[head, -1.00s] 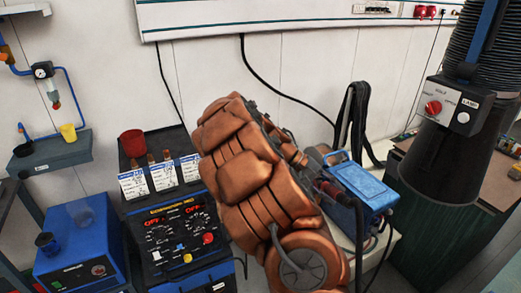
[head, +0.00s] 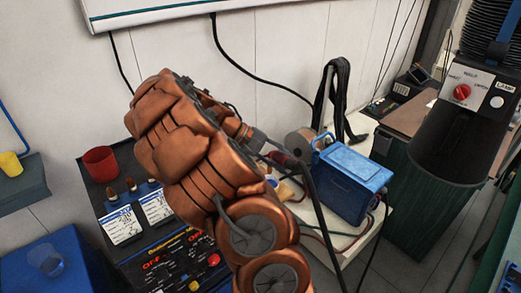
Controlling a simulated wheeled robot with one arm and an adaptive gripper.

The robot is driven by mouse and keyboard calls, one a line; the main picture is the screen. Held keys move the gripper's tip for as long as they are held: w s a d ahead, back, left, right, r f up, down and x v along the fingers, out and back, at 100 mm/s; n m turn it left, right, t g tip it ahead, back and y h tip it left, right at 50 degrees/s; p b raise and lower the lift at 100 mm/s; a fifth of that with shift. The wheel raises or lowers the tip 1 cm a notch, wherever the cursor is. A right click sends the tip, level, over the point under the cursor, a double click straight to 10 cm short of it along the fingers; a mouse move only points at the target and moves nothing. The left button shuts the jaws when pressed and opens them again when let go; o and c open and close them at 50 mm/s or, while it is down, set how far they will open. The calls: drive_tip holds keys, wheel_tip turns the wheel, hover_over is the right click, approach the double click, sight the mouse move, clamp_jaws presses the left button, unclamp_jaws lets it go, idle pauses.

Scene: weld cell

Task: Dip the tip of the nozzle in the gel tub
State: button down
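My copper-coloured arm fills the middle of the head view. Dark parts beyond its wrist, probably my gripper (head: 259,142), point right toward the blue box; the fingers cannot be made out, nor anything they may hold. Dark and reddish parts (head: 283,157) and a cable show just past them, but I cannot tell whether these are the nozzle. No container is clearly the gel tub. A red open cup (head: 101,164) stands on the dark welding unit at left, apart from my arm.
A blue box (head: 352,180) with cables stands on a pale cart right of my arm. The welding unit (head: 170,262) with labelled cards is at lower left. A yellow cup (head: 10,164) sits on a wall shelf. A black extraction hood (head: 462,130) hangs at right.

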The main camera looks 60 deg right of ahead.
sight(278, 170)
drive_tip(key=shift+w+f, duration=0.15)
drive_tip(key=shift+w, duration=0.1)
drive_tip(key=shift+w+d+f+b, duration=0.1)
drive_tip(key=shift+d+f+b, duration=0.15)
drive_tip(key=shift+f, duration=0.7)
drive_tip(key=shift+w+d+f+b, duration=0.1)
drive_tip(key=shift+f+b, duration=0.1)
drive_tip(key=shift+f, duration=0.7)
drive_tip(key=shift+w+d+f+b, duration=0.1)
drive_tip(key=shift+d+f+b, duration=0.15)
drive_tip(key=shift+f, duration=0.8)
drive_tip(key=shift+w+f+b, duration=0.1)
drive_tip(key=shift+f+b, duration=0.2)
drive_tip(key=shift+b, duration=0.1)
drive_tip(key=shift+f, duration=0.1)
drive_tip(key=shift+w+d+f+b, duration=0.15)
drive_tip(key=shift+f+b, duration=0.35)
drive_tip(key=shift+f, duration=0.3)
drive_tip(key=shift+d+f+b, duration=0.1)
drive_tip(key=shift+f+b, duration=0.35)
drive_tip(key=shift+f, duration=0.3)
drive_tip(key=shift+w+d+f+b, duration=0.15)
drive_tip(key=shift+f+b, duration=0.35)
drive_tip(key=shift+f, duration=0.3)
drive_tip(key=shift+r, duration=0.15)
